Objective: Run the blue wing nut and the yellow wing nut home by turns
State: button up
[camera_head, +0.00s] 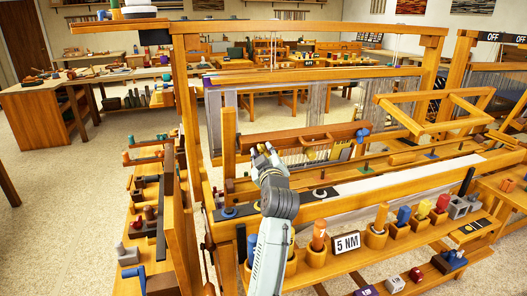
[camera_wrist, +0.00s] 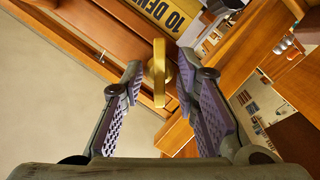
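The yellow wing nut (camera_wrist: 157,73) stands between the fingertips in the wrist view, seen nearly edge-on as an upright bar with a round hub. My gripper (camera_wrist: 160,68) is open, with one finger on each side of it and gaps visible. In the head view my gripper (camera_head: 265,151) is at the left end of a brown beam on the loom, and something small and yellow shows at its tips. A blue piece (camera_head: 362,133) at the right end of that beam looks like the blue wing nut, though its shape is too small to be sure.
A wooden loom post (camera_head: 229,142) rises just left of my gripper. A yellow label (camera_wrist: 163,12) reading "10 DEN" lies beyond the nut in the wrist view. A front shelf carries a "5 NM" sign (camera_head: 346,243) and several coloured pegs. Open floor (camera_head: 60,205) lies at left.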

jog(key=shift+c, duration=0.3)
grip_shut()
